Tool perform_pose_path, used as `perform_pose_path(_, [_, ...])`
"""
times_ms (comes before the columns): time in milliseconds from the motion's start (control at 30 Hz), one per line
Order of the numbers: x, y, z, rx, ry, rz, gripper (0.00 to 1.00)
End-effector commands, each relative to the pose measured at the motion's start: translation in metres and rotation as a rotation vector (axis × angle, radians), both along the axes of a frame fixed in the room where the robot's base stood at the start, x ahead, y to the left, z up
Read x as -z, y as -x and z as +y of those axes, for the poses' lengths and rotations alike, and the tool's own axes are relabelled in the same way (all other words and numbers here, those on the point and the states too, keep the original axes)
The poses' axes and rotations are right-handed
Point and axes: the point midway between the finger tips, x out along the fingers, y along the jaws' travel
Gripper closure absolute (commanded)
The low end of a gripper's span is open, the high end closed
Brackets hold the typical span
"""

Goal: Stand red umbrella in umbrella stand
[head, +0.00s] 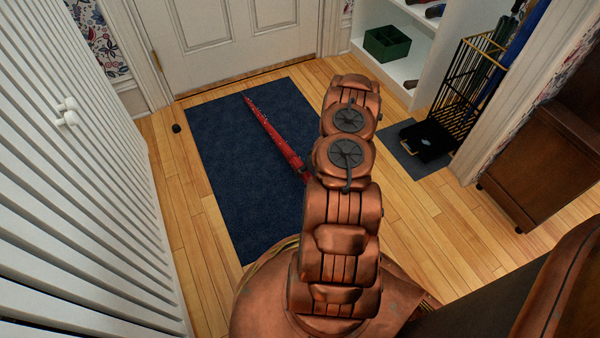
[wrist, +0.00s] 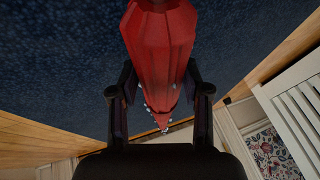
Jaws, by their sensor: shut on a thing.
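The red umbrella (head: 268,130) is closed and lies slanted over the dark blue mat, its narrow end toward the door. It fills the upper middle of the wrist view (wrist: 160,45). My gripper (wrist: 160,88) is shut on it, one finger on each side. In the head view my arm hides the gripper and the umbrella's near end. I cannot tell whether the umbrella touches the mat. The umbrella stand (head: 464,84) is a gold wire cage at the right, by the white shelf. Dark and blue long items stand in it.
The blue mat (head: 230,190) lies before the white door (head: 230,35). A white shelf (head: 390,20) holds a green box (head: 387,44). A louvred door (head: 70,170) bounds the left, a wooden cabinet (head: 540,160) the right.

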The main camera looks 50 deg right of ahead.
Motion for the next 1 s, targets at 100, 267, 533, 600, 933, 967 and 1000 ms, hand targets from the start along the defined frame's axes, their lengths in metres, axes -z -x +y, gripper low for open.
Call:
perform_pose_path(100, [0.001, -0.007, 0.0, 0.0, 0.0, -0.001, 1.0])
perform_pose_path(267, [0.004, -0.021, 0.001, -0.001, 0.001, -0.001, 1.0])
perform_pose_path(533, [0.03, -0.034, 0.001, 0.002, 0.001, 0.0, 1.0])
perform_pose_path(600, [0.033, -0.033, 0.001, 0.001, 0.001, -0.001, 1.0])
perform_pose_path(933, [0.034, -0.033, 0.001, 0.002, 0.001, 0.0, 1.0])
perform_pose_path(967, [0.035, -0.033, 0.001, 0.001, 0.0, 0.001, 1.0])
perform_pose_path(1000, [0.036, -0.033, 0.001, 0.001, 0.0, 0.001, 1.0])
